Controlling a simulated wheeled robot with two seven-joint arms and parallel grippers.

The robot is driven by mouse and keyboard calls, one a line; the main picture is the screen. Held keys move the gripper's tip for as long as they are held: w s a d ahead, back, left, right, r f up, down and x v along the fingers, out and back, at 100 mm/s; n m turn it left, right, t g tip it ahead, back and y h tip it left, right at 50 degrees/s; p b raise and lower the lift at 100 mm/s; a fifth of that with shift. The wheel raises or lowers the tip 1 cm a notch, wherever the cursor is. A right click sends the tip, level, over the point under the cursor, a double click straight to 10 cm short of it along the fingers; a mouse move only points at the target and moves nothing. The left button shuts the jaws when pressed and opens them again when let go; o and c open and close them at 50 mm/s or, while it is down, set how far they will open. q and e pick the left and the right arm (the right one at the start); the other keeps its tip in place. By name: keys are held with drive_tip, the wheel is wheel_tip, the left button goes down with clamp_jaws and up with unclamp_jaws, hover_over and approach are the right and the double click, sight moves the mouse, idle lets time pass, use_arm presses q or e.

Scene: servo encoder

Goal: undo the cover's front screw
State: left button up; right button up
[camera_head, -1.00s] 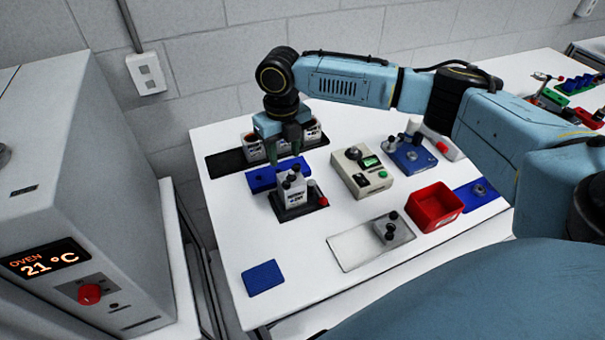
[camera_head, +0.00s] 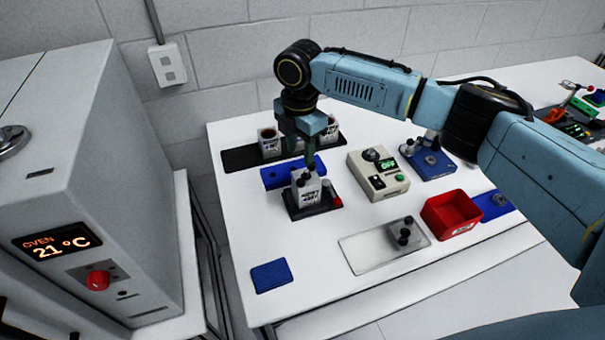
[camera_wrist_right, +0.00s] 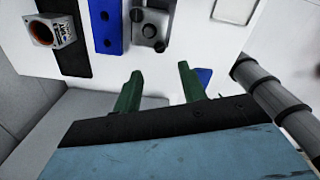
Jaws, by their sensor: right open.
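A pale servo (camera_head: 306,192) stands in a black fixture with a red knob at its side, on the white table. Dark screw heads (camera_head: 300,182) show on its cover; which is the front one is hard to tell. From above, in the right wrist view, the servo (camera_wrist_right: 158,18) has two round dark screws. My right gripper (camera_head: 309,158) hangs fingers-down just above and behind the servo in the head view. In the right wrist view its green fingers (camera_wrist_right: 160,82) are apart with nothing between them. My left gripper is not in view.
Behind are a blue block (camera_head: 272,177) and a black strip (camera_head: 236,160) with more servos. To the right are a beige tester (camera_head: 378,173), a blue fixture (camera_head: 437,163), a red bin (camera_head: 447,228) and a grey plate (camera_head: 365,255). The front left table is clear around a blue mat (camera_head: 271,275).

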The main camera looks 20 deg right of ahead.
sight(301, 181)
wheel_tip(301, 181, down, 9)
drive_tip(key=shift+f, duration=0.15)
clamp_jaws()
drive_tip(key=shift+n, duration=2.5)
unclamp_jaws()
wheel_tip(301, 181, up, 14)
drive_tip(key=shift+f+b, duration=0.25)
drive_tip(key=shift+b, duration=0.05)
